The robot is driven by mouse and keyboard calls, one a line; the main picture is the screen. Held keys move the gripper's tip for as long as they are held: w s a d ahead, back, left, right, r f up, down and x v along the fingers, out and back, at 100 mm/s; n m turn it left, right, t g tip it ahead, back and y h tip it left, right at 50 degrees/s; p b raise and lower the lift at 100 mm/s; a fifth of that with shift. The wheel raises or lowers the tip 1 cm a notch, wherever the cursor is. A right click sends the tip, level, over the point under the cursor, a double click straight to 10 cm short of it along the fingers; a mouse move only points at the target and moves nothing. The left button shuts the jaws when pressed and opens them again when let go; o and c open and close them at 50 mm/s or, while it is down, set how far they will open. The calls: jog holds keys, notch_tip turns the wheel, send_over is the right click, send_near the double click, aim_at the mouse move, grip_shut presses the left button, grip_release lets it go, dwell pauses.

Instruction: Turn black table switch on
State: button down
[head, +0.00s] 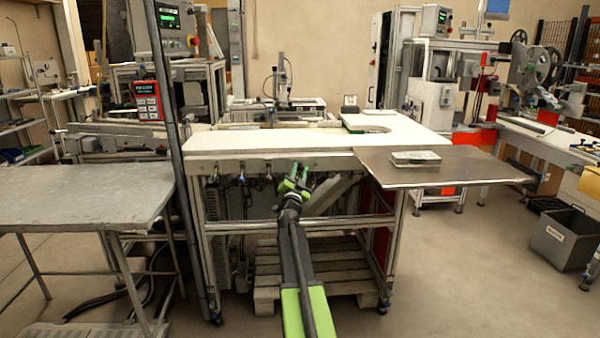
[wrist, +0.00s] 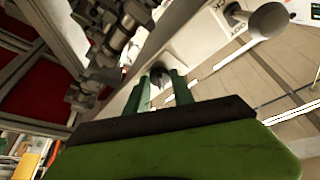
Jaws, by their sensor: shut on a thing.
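My gripper (head: 297,176) is at the front panel (head: 250,163) below the white table top, right of several small knobs and valves. In the wrist view its two green fingers (wrist: 159,92) reach the pale panel. The black switch (wrist: 158,74) shows as a small dark round knob between the fingertips, and the gripper is shut on it. The fingers cover part of the switch, so its turned position cannot be told. In the head view my gripper hides it.
A white table top (head: 270,141) is above the gripper. A brown side plate (head: 460,172) juts out at right with a small box (head: 415,158) on it. A grey metal table (head: 80,190) stands at left, and a wooden pallet (head: 335,270) lies underneath.

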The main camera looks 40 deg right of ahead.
jog(key=shift+s+d, duration=0.1)
dwell(0.3)
jog(key=c, duration=1.1)
grip_release()
jog(key=b+v, duration=0.5)
jog(key=v, duration=1.2)
jog(key=shift+s+f, duration=0.1)
jog(key=shift+s, duration=0.05)
